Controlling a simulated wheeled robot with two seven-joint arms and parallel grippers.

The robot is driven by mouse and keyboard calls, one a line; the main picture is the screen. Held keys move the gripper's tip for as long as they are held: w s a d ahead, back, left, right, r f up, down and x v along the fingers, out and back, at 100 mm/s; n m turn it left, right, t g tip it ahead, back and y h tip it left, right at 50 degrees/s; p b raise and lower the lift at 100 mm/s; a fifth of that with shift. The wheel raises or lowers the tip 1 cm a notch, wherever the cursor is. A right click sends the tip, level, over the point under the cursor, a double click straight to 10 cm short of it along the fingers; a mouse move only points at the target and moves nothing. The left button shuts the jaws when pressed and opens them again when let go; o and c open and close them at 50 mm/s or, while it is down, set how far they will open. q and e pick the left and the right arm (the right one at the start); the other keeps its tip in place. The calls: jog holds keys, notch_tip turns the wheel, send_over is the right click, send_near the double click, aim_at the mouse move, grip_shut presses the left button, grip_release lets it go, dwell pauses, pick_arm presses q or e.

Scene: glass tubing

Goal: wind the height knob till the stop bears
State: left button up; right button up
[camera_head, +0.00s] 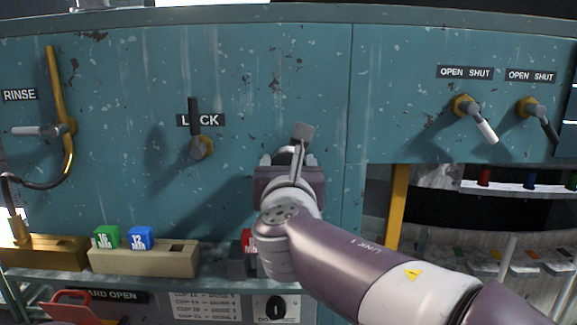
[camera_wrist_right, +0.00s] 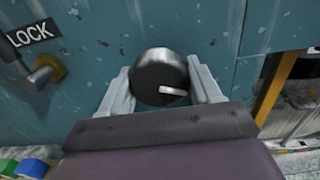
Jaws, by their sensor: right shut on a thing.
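A black round knob (camera_wrist_right: 160,77) with a short white pointer mark stands out from the teal panel in the right wrist view. The mark lies to the right and low on its face. My right gripper (camera_wrist_right: 164,84) is shut on this knob, one grey finger on each side. In the head view my right gripper (camera_head: 289,157) is up against the panel, right of the LOCK label (camera_head: 199,121), and hides most or all of the knob. No stop can be made out. My left gripper is not in view.
A lock lever (camera_head: 196,130) sticks out left of my gripper. A brass pipe with a rinse handle (camera_head: 40,131) is at far left. Two open/shut valves (camera_head: 475,117) are at right. Green and blue blocks (camera_head: 123,237) sit in a beige holder on the ledge below.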

jog(key=shift+f+m+b, duration=0.25)
jog(key=shift+m+b, duration=0.25)
jog(key=shift+b, duration=0.35)
jog(key=m+b, duration=0.2)
jog(key=shift+b, duration=0.3)
jog(key=m+b, duration=0.3)
jog(key=shift+r+m, duration=0.1)
jog(key=shift+m, duration=0.2)
jog(key=shift+r+m+b, duration=0.1)
jog(key=shift+m+b, duration=0.4)
jog(key=shift+m, duration=0.1)
jog(key=shift+r, duration=0.1)
jog(key=o, duration=1)
jog(key=shift+w, duration=0.15)
jog(key=shift+o, duration=0.2)
jog(key=shift+w+a+f, duration=0.15)
jog(key=shift+w+f, duration=0.05)
jog(key=shift+w, duration=0.2)
jog(key=shift+s, duration=0.1)
